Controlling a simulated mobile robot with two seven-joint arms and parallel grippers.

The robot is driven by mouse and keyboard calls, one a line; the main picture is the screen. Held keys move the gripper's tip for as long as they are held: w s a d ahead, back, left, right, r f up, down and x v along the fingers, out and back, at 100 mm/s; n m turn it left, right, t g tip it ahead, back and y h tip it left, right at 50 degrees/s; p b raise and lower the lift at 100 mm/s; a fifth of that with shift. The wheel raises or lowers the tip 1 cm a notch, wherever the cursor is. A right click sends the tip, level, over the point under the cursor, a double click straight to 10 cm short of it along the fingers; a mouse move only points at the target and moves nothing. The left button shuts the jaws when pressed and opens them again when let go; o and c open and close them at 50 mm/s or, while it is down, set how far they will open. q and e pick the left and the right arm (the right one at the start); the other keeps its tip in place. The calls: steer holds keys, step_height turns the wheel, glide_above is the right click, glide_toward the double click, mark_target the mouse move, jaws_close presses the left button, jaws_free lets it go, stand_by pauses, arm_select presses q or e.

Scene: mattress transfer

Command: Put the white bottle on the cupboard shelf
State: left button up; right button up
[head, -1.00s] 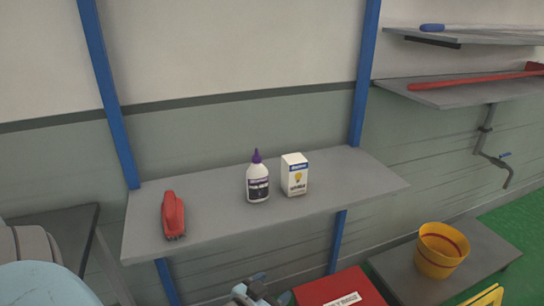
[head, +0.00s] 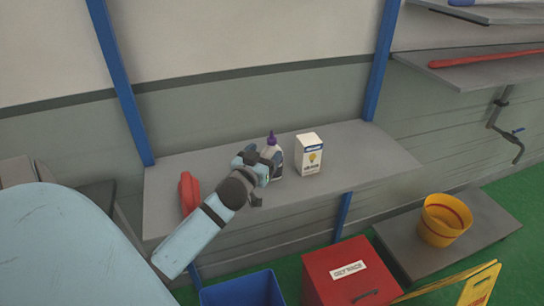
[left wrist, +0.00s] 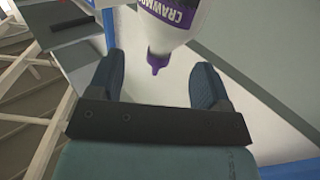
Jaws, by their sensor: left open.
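The white bottle (head: 275,160), with a purple cap, stands upright on the grey shelf (head: 345,148) between the blue posts. My left gripper (head: 264,163) is at the bottle's left front and hides part of it. In the left wrist view, the open left gripper (left wrist: 158,82) has its fingers on either side of the purple tip, and the white bottle (left wrist: 180,22) appears upside down just past the fingertips. I cannot tell whether the fingers touch it. My right gripper is out of view. I cannot tell which shelf is the cupboard's.
A white box (head: 308,155) stands close right of the bottle. Below are a blue bin (head: 245,290), a red box (head: 345,272) and a yellow bucket (head: 445,220). Wall shelves (head: 490,68) hang at right.

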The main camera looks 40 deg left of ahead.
mark_target(270, 146)
arm_select(q)
steer(key=shift+w+a+r, duration=0.15)
steer(key=shift+w+r, duration=0.05)
steer(key=shift+w, duration=0.2)
steer(key=p+x, duration=0.1)
steer(key=x, duration=0.3)
steer(key=shift+w+a, duration=0.1)
steer(key=shift+w, duration=0.1)
steer(key=shift+c, duration=0.2)
jaws_close()
